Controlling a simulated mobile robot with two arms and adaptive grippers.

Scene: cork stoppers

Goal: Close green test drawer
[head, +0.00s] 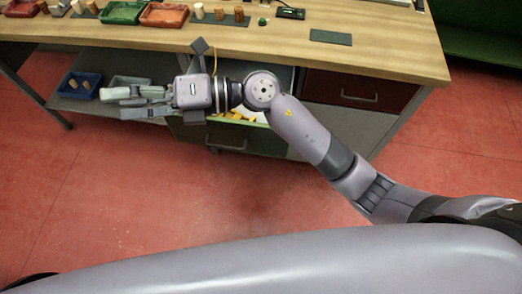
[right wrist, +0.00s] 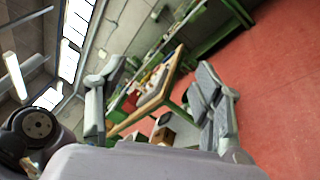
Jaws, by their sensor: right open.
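The grey-green drawer (head: 240,141) under the workbench stands pulled out, with its handle on the front. Yellow pieces (head: 236,117) show inside it, and my right arm hides part of its opening. My right gripper (head: 118,101) is to the left of the drawer, pointing left, with empty fingers. In the right wrist view its two fingers (right wrist: 155,100) are spread wide with nothing between them. The drawer cannot be made out in that view. My left gripper is not in view.
The wooden worktop (head: 385,45) carries a green tray (head: 122,12), a red-orange tray (head: 163,15) and several corks. A dark red drawer (head: 358,91) is on the right. A blue bin (head: 80,85) sits on the lower shelf. Red floor in front is clear.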

